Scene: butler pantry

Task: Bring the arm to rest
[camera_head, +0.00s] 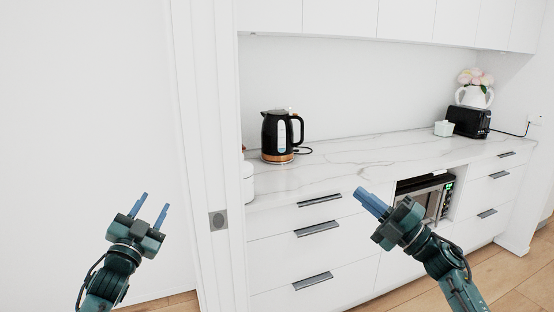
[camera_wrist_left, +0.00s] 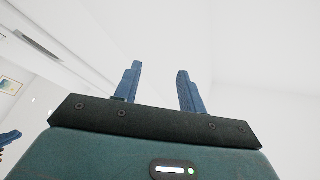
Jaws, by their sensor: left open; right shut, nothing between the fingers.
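My left gripper (camera_head: 150,210) is raised in front of the white wall at the left of the head view, pointing up. Its two blue fingers are apart with nothing between them. The left wrist view shows the same open fingers (camera_wrist_left: 158,88) against a pale, blank background. My right gripper (camera_head: 372,202) is in front of the counter drawers, pointing up and to the left. Its blue fingers are together and hold nothing. Both grippers appear clear of the furniture in the picture, though the exact distance cannot be told.
A white vase with flowers (camera_head: 474,96) is by the toaster. A microwave (camera_head: 432,197) sits below. A white door edge (camera_head: 215,150) stands between my grippers.

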